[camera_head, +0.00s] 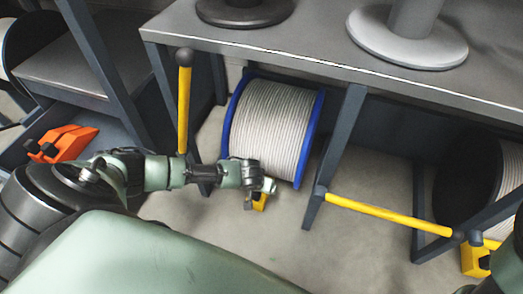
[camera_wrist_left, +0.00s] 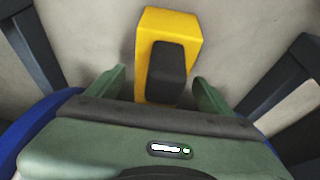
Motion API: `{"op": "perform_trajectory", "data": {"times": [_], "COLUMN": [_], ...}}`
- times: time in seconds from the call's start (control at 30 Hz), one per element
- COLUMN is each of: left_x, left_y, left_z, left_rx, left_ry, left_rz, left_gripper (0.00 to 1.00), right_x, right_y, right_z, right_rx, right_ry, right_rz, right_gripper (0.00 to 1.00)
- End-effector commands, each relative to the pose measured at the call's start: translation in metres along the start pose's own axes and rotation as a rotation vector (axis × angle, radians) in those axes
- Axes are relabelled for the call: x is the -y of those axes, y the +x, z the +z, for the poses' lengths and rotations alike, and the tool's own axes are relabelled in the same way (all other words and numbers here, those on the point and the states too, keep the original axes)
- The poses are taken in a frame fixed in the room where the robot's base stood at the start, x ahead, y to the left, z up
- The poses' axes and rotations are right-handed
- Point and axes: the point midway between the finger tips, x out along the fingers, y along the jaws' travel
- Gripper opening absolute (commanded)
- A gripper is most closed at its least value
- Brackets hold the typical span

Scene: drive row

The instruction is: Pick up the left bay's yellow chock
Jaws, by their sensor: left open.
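The left bay's yellow chock (camera_head: 260,203) is on the floor in front of the blue-rimmed cable drum (camera_head: 268,125), partly hidden behind my left gripper (camera_head: 262,190). In the left wrist view the chock (camera_wrist_left: 172,22) is a yellow block with a dark piece (camera_wrist_left: 167,68) on its near face. My left gripper (camera_wrist_left: 160,76) is open, with one green finger on each side of the chock's near part and visible gaps on both sides. The chock is not gripped. My right gripper is not in view.
A yellow bar (camera_head: 184,105) stands upright at the bay's left side. Another yellow bar (camera_head: 390,215) lies across the right bay, with a second yellow chock (camera_head: 472,260) near its end. Dark frame posts (camera_head: 336,150) flank the bay. An orange object (camera_head: 66,143) lies at left.

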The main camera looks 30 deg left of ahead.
Motion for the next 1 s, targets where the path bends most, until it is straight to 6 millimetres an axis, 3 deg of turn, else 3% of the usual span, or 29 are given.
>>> {"op": "perform_trajectory", "data": {"times": [0.2, 0.27, 0.5, 1.0], "left_x": [0.000, 0.000, 0.000, 0.000], "left_y": [0.000, 0.000, 0.000, -0.011], "left_z": [0.000, 0.000, 0.000, 0.002], "left_rx": [0.000, 0.000, 0.000, 0.000], "left_ry": [0.000, 0.000, 0.000, -0.001], "left_rz": [0.000, 0.000, 0.000, 0.001], "left_gripper": [0.82, 0.68, 0.01, 0.00], "right_x": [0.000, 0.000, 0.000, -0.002], "right_y": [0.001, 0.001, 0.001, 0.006], "right_z": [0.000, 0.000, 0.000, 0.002], "right_rx": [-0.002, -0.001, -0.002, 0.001], "right_ry": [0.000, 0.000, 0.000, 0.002], "right_rz": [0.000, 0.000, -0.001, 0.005], "right_gripper": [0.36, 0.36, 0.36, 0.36]}}
